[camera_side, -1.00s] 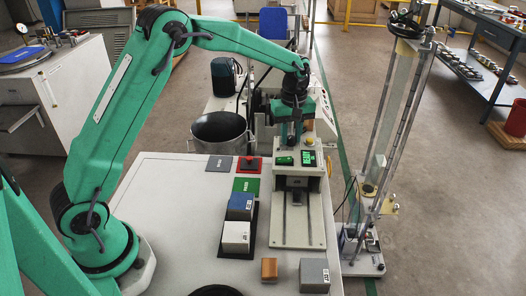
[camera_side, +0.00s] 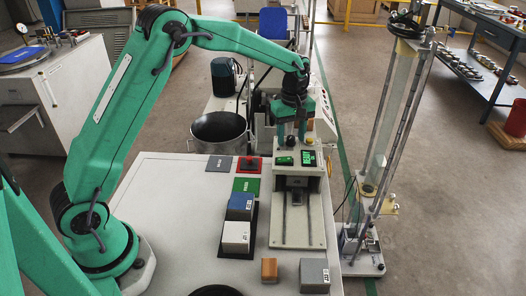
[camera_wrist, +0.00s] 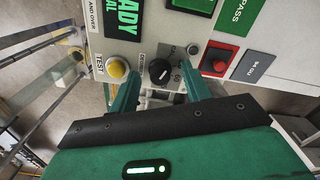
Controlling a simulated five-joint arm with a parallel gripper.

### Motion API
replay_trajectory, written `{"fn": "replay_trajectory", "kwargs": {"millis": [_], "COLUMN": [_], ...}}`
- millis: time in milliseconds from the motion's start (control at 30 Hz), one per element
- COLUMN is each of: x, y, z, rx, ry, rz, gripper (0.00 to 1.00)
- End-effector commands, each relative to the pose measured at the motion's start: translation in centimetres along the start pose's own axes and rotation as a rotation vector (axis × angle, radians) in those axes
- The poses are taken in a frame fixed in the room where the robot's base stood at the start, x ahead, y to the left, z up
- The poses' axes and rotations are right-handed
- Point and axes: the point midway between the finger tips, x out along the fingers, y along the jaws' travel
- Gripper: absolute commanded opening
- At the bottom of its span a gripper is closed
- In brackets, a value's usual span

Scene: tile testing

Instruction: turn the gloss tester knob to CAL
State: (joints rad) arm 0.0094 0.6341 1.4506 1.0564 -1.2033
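The gloss tester (camera_side: 312,228) is a pale box with a green-lit screen (camera_side: 309,158), at the right end of the table in the side view.
A yellow TEST button (camera_wrist: 117,67) is close beside one finger. A red button block (camera_wrist: 216,58) is on the other side. In the side view, grey and blue blocks (camera_side: 240,205) lie left of the tester, and a metal pot (camera_side: 219,132) stands behind the table.

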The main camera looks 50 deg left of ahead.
Motion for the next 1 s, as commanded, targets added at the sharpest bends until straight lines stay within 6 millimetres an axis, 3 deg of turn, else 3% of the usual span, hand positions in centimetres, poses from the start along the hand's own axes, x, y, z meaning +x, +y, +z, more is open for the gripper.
{"fn": "replay_trajectory", "kwargs": {"millis": [367, 800, 1000], "x": [-0.9, -6.2, -7.6], "y": [0.0, 0.0, 0.0], "z": [0.0, 0.0, 0.0], "rx": [0.001, 0.000, 0.000], "ry": [0.000, 0.001, 0.000], "rz": [0.001, 0.002, 0.000], "gripper": [0.48, 0.48, 0.48]}}
